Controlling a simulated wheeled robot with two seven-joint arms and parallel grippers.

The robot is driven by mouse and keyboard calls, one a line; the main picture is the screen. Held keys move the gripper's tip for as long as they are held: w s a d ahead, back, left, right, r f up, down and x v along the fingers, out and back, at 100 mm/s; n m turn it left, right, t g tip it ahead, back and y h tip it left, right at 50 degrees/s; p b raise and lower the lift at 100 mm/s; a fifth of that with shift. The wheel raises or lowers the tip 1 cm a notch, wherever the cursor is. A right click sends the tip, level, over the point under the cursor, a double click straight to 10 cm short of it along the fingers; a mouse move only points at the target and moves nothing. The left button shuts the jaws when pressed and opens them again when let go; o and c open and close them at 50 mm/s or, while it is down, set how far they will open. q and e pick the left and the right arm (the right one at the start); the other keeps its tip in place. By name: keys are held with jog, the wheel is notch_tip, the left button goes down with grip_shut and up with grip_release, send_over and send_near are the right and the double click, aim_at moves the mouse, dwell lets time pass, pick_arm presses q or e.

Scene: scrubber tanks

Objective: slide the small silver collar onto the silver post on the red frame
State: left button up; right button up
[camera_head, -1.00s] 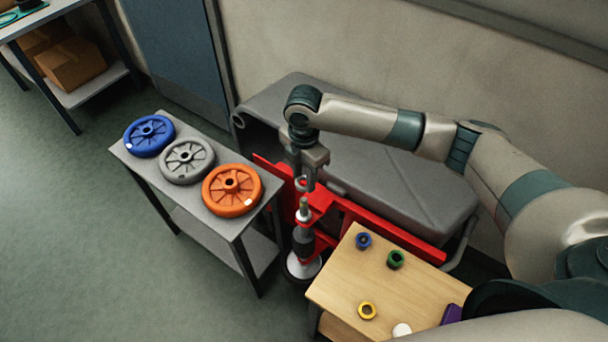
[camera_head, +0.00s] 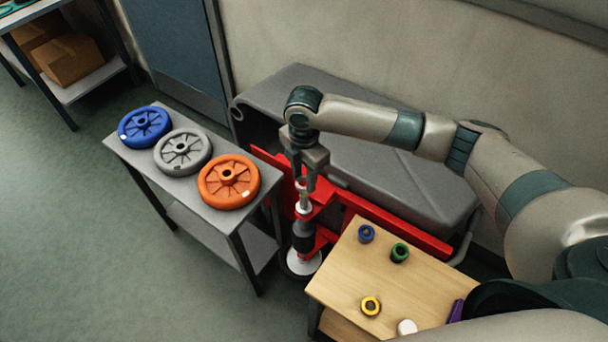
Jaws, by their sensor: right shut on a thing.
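The red frame (camera_head: 390,229) stands low in front of a grey tank, with the upright silver post (camera_head: 303,208) at its left end above a dark and silver lower part. My right gripper (camera_head: 305,185) points down just above the post. It is shut on the small silver collar (camera_head: 301,184), which shows between its fingertips. The collar is over or at the post's top. I cannot tell whether the post's tip is inside it. My left gripper is not in view.
A grey cart (camera_head: 239,222) at left carries blue (camera_head: 145,126), grey (camera_head: 182,151) and orange (camera_head: 229,181) wheels. A wooden table (camera_head: 345,270) at right holds blue, green and yellow rings, a white piece and a purple piece. Open floor lies at left.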

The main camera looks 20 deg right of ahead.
jog(key=shift+f, duration=0.35)
jog(key=shift+f+p, duration=0.45)
jog(key=shift+p, duration=0.1)
dwell(0.9)
jog(key=shift+f, duration=0.25)
dwell(0.4)
jog(key=shift+f, duration=0.3)
jog(key=shift+f, duration=0.25)
dwell(0.3)
jog(key=shift+f, duration=0.65)
